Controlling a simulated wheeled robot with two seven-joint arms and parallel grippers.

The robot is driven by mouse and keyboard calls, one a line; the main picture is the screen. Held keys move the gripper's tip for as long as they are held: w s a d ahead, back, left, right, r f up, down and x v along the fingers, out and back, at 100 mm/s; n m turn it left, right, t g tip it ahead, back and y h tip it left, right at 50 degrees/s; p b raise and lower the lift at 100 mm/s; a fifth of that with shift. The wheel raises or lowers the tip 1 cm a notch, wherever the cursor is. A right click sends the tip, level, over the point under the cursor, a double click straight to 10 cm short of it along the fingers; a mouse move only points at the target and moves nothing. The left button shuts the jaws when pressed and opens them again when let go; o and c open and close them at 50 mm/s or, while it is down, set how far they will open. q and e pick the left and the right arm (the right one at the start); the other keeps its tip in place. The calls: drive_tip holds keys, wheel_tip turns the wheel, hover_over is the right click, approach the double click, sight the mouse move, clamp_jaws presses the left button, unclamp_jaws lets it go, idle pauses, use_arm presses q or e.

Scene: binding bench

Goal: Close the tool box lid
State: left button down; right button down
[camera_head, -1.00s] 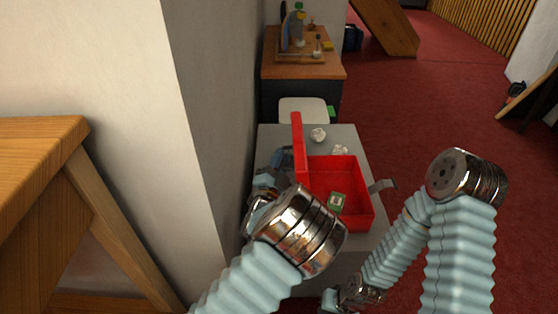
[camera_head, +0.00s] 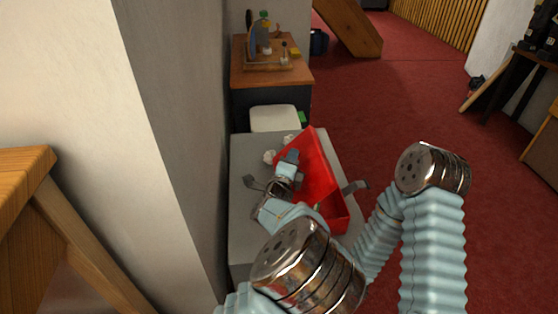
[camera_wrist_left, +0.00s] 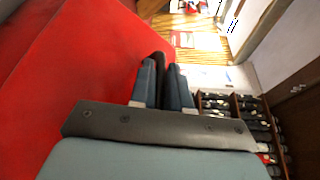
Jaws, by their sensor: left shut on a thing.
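The red tool box (camera_head: 338,212) stands on the grey bench. Its red lid (camera_head: 320,172) is tilted partway over the box and hides most of the inside. My left gripper (camera_head: 290,157) is at the lid's upper left side. In the left wrist view the gripper (camera_wrist_left: 162,84) is shut on a dark bar-like part (camera_wrist_left: 160,62) beside the red lid (camera_wrist_left: 75,75), apparently the lid's edge or handle. My right arm shows at the right in the head view, but its gripper is hidden.
A white stool (camera_head: 275,118) and wooden cabinet (camera_head: 270,72) stand beyond. A wall is close at left.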

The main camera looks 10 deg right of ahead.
sight(313, 166)
use_arm(q)
drive_tip(key=d+f+m+b, duration=0.1)
drive_tip(key=d, duration=0.1)
drive_tip(key=d+f+m+g+y, duration=0.1)
drive_tip(key=d+m, duration=0.1)
drive_tip(key=d+f+m+y+b, duration=0.1)
drive_tip(key=d+m, duration=0.1)
drive_tip(key=shift+d+f+b, duration=0.15)
drive_tip(key=shift+f+b, duration=0.05)
drive_tip(key=shift+b, duration=0.15)
drive_tip(key=shift+d+f+m+g+y+b, duration=0.4)
drive_tip(key=shift+d+f+m+b, duration=0.2)
drive_tip(key=shift+d+f+b, duration=0.6)
drive_tip(key=c, duration=1.2)
unclamp_jaws()
drive_tip(key=shift+o, duration=0.2)
drive_tip(key=shift+a, duration=0.1)
drive_tip(key=v, duration=0.7)
drive_tip(key=shift+s+r, duration=0.1)
drive_tip(key=shift+s, duration=0.1)
